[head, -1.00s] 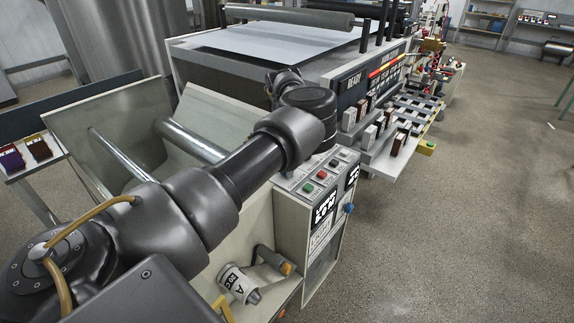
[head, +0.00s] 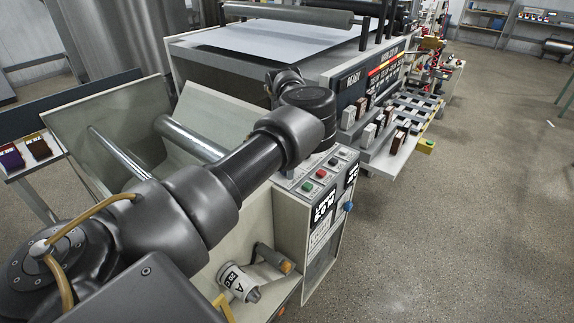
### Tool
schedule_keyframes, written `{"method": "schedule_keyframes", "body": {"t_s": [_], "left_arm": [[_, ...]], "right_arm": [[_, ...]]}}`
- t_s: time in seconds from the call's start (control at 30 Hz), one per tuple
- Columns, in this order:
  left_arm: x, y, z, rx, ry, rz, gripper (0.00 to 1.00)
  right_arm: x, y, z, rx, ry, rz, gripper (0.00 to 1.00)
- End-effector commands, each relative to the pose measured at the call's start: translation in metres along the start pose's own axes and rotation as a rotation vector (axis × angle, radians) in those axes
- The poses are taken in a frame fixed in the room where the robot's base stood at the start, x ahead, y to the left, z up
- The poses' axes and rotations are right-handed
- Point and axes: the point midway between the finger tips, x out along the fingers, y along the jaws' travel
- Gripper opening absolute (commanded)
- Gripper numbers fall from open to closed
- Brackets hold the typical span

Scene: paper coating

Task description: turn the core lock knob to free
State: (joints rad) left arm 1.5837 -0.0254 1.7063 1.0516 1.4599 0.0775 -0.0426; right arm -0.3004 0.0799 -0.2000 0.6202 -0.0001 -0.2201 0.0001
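My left arm (head: 225,185) comes in from the lower left and reaches across the machine's open bay. Its far end (head: 284,82) is a dark joint in front of the machine's upper body. I cannot make out the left gripper's fingers there. My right gripper is not in view. A small blue knob (head: 348,206) sticks out from the side of the control box. An orange-ended part (head: 286,267) sits low in the bay, next to a white labelled cylinder (head: 238,282). I cannot tell which of these is the core lock knob, or how it is turned.
The control box (head: 318,177) carries red and green buttons and stands right of my arm. Two metal rollers (head: 190,140) cross the bay. A shelf with small blocks (head: 370,137) juts out beyond it. The floor (head: 470,220) at right is clear.

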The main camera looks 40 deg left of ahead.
Motion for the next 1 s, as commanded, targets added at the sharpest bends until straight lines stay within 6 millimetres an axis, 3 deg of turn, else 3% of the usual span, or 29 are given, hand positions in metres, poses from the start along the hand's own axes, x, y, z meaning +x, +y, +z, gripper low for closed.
{"method": "schedule_keyframes", "body": {"t_s": [0.27,0.73,1.0], "left_arm": [[-0.005,0.001,0.0,-0.003,-0.002,0.001,0.61],[-0.088,0.0,0.001,0.0,-0.004,0.001,0.61],[-0.108,0.0,0.001,0.0,0.0,0.0,0.61]], "right_arm": [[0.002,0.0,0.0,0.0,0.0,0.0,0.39],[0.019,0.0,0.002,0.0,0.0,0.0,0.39],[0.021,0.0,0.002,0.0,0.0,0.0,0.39]]}}
